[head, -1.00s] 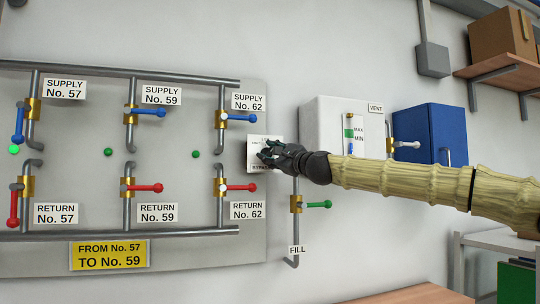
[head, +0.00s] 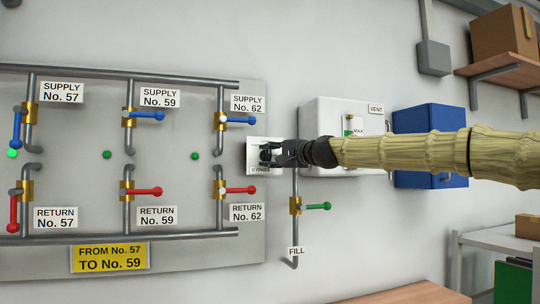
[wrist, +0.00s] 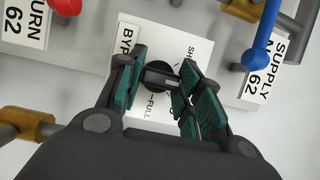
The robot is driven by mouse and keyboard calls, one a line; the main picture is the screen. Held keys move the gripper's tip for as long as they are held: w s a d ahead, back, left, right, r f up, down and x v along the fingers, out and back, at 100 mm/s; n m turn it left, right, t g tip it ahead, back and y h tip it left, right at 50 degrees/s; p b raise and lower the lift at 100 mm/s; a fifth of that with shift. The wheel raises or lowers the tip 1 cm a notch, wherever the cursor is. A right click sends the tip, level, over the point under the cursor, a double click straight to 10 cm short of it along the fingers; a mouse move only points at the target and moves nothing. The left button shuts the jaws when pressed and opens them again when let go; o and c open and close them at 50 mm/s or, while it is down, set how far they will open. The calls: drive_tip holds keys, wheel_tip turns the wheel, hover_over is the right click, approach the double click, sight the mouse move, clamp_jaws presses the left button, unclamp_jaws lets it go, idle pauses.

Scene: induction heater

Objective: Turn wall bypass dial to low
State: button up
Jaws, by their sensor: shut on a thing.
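The bypass dial is a dark round knob (wrist: 160,76) on a white plate (head: 252,147) marked BYPASS, on the wall panel's right edge. My gripper (head: 268,154) is at the plate, reaching in from the right. In the wrist view its teal-padded fingers (wrist: 160,84) are on either side of the knob's bar and shut on it. The plate's lettering is partly covered by the fingers; FULL shows below the knob. In the head view the gripper hides most of the dial, and I cannot tell which mark it points at.
Supply No. 62's blue lever (head: 238,120) is above left of the plate, and Return No. 62's red lever (head: 238,190) below left. A green fill lever (head: 318,206) is below my arm. A white tank (head: 322,115) and blue box (head: 425,118) are close by on the right.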

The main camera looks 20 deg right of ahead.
idle(0.4)
drive_tip(key=o, duration=1)
drive_tip(key=shift+s, duration=0.15)
drive_tip(key=shift+v, duration=5.9)
drive_tip(key=shift+d, duration=0.1)
